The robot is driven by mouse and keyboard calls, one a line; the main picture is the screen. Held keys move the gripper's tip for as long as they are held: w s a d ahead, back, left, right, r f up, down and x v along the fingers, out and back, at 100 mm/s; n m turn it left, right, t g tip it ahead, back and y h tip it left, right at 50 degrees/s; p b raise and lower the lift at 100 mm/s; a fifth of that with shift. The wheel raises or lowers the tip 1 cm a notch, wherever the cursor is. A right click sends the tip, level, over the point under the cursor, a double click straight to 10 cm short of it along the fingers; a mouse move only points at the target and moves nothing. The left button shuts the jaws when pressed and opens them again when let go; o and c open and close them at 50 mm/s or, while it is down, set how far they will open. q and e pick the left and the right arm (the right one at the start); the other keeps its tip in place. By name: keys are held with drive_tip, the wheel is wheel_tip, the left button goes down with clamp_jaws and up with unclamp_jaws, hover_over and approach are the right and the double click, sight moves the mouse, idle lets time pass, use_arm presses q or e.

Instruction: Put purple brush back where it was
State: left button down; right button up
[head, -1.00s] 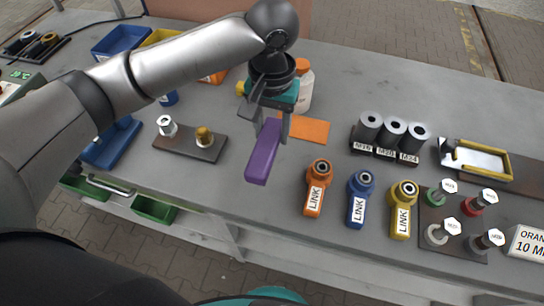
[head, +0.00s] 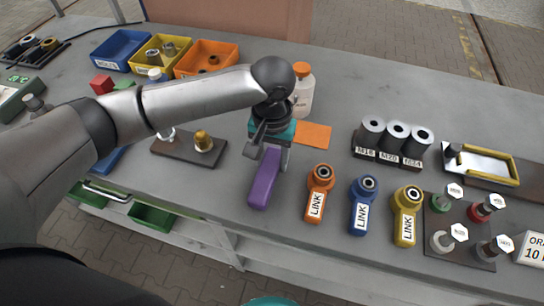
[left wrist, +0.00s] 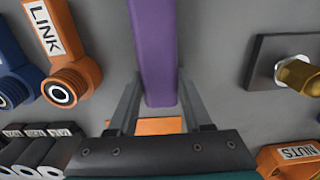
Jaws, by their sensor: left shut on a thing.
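The purple brush (head: 264,179) is a long purple block in the head view, near the front edge of the table. My left gripper (head: 271,152) is shut on it from above. In the left wrist view the purple brush (left wrist: 154,50) runs between the two fingers (left wrist: 155,100). The brush lies close to the table top; I cannot tell whether it touches. An orange flat patch (head: 313,134) lies on the table just behind and to the right of the gripper.
A dark plate (head: 188,150) with fittings is on the left. A white bottle (head: 303,92) stands behind.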

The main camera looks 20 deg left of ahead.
use_arm(q)
drive_tip(key=shift+c, duration=1.6)
unclamp_jaws()
wheel_tip(320, 180, up, 12)
drive_tip(key=p, duration=0.2)
drive_tip(key=shift+r+p, duration=0.15)
drive_tip(key=shift+p, duration=0.2)
